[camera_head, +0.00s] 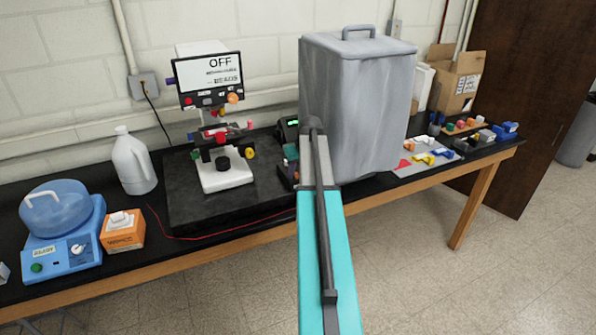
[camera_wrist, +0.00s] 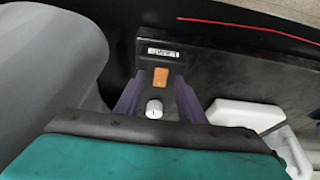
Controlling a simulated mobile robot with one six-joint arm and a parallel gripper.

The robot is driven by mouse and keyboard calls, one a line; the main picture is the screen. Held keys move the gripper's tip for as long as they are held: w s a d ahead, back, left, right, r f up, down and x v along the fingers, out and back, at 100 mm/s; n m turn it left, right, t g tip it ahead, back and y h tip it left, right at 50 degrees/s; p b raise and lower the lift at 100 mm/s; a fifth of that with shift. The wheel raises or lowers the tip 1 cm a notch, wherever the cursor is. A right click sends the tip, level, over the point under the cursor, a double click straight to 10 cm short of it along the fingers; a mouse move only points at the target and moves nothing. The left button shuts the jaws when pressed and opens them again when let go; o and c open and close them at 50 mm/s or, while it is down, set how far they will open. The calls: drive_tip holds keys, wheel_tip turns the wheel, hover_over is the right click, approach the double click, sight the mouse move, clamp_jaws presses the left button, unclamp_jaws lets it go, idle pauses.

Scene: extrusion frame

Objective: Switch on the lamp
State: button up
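A dark box with a small white label, too small to read surely, an orange switch (camera_wrist: 160,77) and a white knob (camera_wrist: 154,108) shows in the wrist view; it appears to be the lamp's control. Which way the switch is set cannot be told. My gripper (camera_wrist: 161,85) is open, its two dark purple fingers on either side of the box's switch face, with nothing held. Whether they touch the box is unclear. In the head view the gripper is mostly hidden by my arm, beside the grey canister. A screen on the microscope (camera_head: 222,165) reads OFF.
The tall grey canister (camera_head: 358,105) stands close on the right of my arm. The microscope stands on a black slab (camera_head: 200,212) to the left. A red cable (camera_head: 205,237) runs along the bench front. A white jug (camera_head: 132,162) and blue appliance (camera_head: 62,235) stand further left.

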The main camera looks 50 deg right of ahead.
clamp_jaws()
drive_tip(key=shift+w+d, duration=0.1)
drive_tip(key=shift+w, duration=0.05)
drive_tip(key=shift+w+g+y+b, duration=0.15)
drive_tip(key=shift+g+y+b, duration=0.15)
drive_tip(key=shift+g, duration=0.2)
drive_tip(key=shift+w+d+r+g, duration=0.1)
drive_tip(key=shift+w+d+g, duration=0.05)
drive_tip(key=shift+g, duration=0.55)
drive_tip(key=shift+y, duration=0.3)
unclamp_jaws()
